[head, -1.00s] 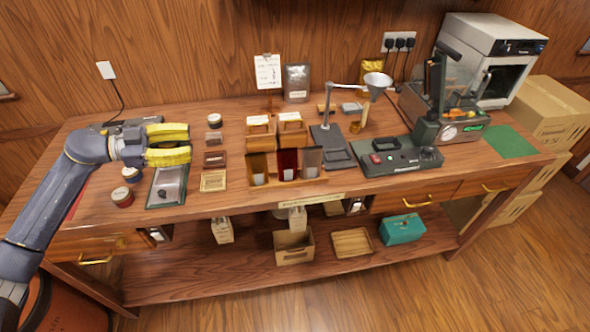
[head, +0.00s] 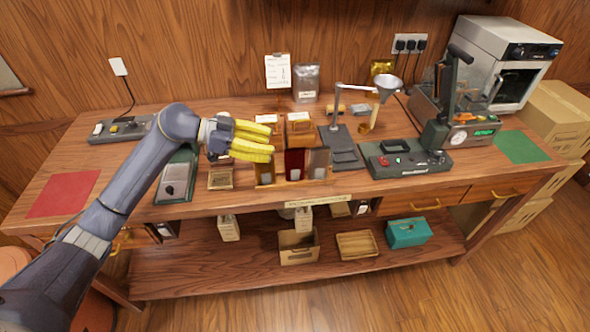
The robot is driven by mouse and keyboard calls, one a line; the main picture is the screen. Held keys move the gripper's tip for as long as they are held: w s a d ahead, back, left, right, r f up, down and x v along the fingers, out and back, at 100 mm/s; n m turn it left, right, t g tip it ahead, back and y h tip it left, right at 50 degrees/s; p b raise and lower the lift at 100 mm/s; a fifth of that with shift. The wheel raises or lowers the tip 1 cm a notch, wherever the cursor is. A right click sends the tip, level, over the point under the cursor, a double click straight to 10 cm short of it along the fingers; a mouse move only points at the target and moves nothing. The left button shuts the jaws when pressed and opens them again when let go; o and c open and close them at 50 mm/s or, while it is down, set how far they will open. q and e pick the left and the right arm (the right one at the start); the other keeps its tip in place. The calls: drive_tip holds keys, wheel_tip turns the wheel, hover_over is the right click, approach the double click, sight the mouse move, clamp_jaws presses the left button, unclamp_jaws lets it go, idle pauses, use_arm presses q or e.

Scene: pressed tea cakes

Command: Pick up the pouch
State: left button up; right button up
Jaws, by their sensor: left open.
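My left gripper (head: 270,142), with yellow fingers, is open above the front middle of the bench, at the left end of a small wooden rack (head: 286,183). The rack holds a dark red pouch (head: 294,163), a grey-brown pouch (head: 318,163) and a brown one (head: 264,173) partly hidden behind the fingers. I see nothing between the fingers; contact with the brown pouch cannot be told. A silver-grey pouch (head: 306,84) stands at the back near the wall, and a gold pouch (head: 382,67) stands farther right. My right gripper is out of view.
Wooden boxes (head: 299,130) stand behind the rack. A scale (head: 174,178) lies partly under my left arm. The red mat (head: 63,194) and green mat (head: 522,147) are bare.

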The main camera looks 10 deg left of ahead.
sight(289, 150)
use_arm(q)
drive_tip(key=shift+x, duration=4.25)
drive_tip(key=shift+s, duration=0.1)
drive_tip(key=c, duration=0.9)
